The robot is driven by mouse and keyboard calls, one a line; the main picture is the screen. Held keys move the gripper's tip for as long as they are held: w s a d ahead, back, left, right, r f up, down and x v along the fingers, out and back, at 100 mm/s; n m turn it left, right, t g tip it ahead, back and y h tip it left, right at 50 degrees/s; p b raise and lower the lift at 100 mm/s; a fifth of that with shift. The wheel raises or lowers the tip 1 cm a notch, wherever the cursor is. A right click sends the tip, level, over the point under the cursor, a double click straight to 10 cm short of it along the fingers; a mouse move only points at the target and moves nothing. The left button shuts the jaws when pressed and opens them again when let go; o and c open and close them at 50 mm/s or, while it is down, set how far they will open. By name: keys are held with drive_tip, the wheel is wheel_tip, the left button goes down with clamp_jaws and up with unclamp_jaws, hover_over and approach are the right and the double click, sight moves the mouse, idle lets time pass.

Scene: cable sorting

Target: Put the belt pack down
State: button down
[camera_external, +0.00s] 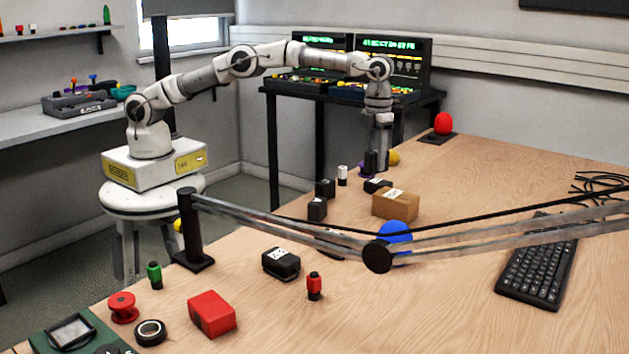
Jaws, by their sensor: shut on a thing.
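My gripper (379,148) points down over the far left part of the wooden table. It is shut on a small dark box, which I take to be the belt pack (371,162). The box is held upright, low over the table, close to a purple item and a yellow ball. I cannot tell from this view whether its bottom touches the table. The fingertips are small and partly hidden.
Nearby are a black box with a white label (377,185), a white-topped plug (342,175), other black boxes (317,209) and a cardboard box (396,205). A red ball (443,123) stands at the back. A metal lamp arm (290,228) crosses the foreground.

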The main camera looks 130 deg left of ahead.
drive_tip(key=a+p, duration=0.1)
drive_tip(key=a+f+p, duration=0.1)
drive_tip(key=a+p, duration=0.1)
drive_tip(key=shift+w+a+f, duration=0.15)
drive_tip(key=shift+w+a, duration=0.05)
drive_tip(key=p, duration=0.2)
drive_tip(key=a+p, duration=0.1)
drive_tip(key=shift+w+a+f+p, duration=0.1)
drive_tip(key=shift+w+f+p, duration=0.05)
drive_tip(key=shift+f+p, duration=0.2)
drive_tip(key=shift+a+f+p, duration=0.4)
drive_tip(key=shift+f+p, duration=0.1)
drive_tip(key=shift+p, duration=0.7)
drive_tip(key=shift+f+b, duration=0.6)
drive_tip(key=shift+f, duration=0.95)
drive_tip(key=f+b, duration=0.1)
drive_tip(key=b, duration=0.2)
drive_tip(key=shift+f, duration=0.1)
drive_tip(key=shift+c, duration=2.2)
unclamp_jaws()
drive_tip(key=shift+f, duration=0.1)
